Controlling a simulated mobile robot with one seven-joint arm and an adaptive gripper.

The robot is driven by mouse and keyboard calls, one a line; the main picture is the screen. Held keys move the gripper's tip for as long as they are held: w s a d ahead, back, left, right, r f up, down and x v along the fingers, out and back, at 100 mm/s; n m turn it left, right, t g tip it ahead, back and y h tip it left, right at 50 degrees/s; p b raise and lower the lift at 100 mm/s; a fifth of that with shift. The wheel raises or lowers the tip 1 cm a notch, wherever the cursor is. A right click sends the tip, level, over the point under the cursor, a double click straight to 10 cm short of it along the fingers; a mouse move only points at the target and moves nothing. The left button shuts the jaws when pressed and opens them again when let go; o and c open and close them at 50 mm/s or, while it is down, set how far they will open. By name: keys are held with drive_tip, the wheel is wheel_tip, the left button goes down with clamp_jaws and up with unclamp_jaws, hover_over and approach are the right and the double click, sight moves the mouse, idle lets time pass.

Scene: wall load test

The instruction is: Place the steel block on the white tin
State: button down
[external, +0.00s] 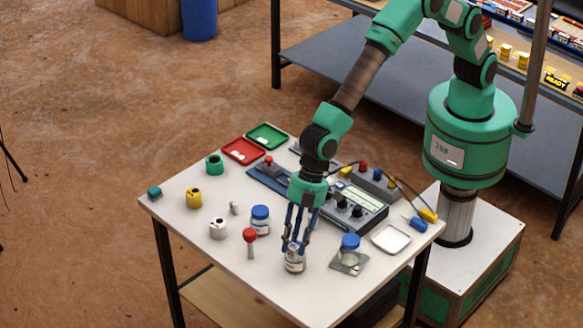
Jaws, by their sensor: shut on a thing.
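My gripper (294,246) points down at the front of the table, its fingers shut around the upper part of a small jar (294,265) with a pale label. The jar's top is hidden by the fingers. A small silver-grey piece (234,208), perhaps the steel block, stands left of my gripper, apart from it; its shape is too small to tell. A white cylindrical tin (218,229) with a dark spot on top stands to its lower left. A shallow white tray (391,239) lies at the right edge.
Blue-lidded jars (260,219) stand on both sides of my gripper, and a red-knobbed post (250,243) stands to its left. Behind are a control box (352,205) and red (243,151) and green (267,136) trays. Yellow (194,198) and green (214,164) tins stand left. The front-left tabletop is clear.

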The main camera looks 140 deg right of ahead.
drive_tip(key=s+d+p, duration=0.2)
drive_tip(key=s+d, duration=0.5)
drive_tip(key=d, duration=0.5)
drive_tip(key=s+d+p, duration=0.3)
drive_tip(key=s+d, duration=0.3)
drive_tip(key=d, duration=0.6)
drive_tip(key=shift+s+d+r+h, duration=0.2)
drive_tip(key=shift+s+d+h, duration=0.15)
drive_tip(key=shift+d+h, duration=0.05)
drive_tip(key=shift+w, duration=0.15)
approach(214, 224)
drive_tip(key=shift+w+f, duration=0.2)
drive_tip(key=shift+w, duration=0.8)
drive_tip(key=shift+f, duration=1.7)
drive_tip(key=shift+f, duration=0.2)
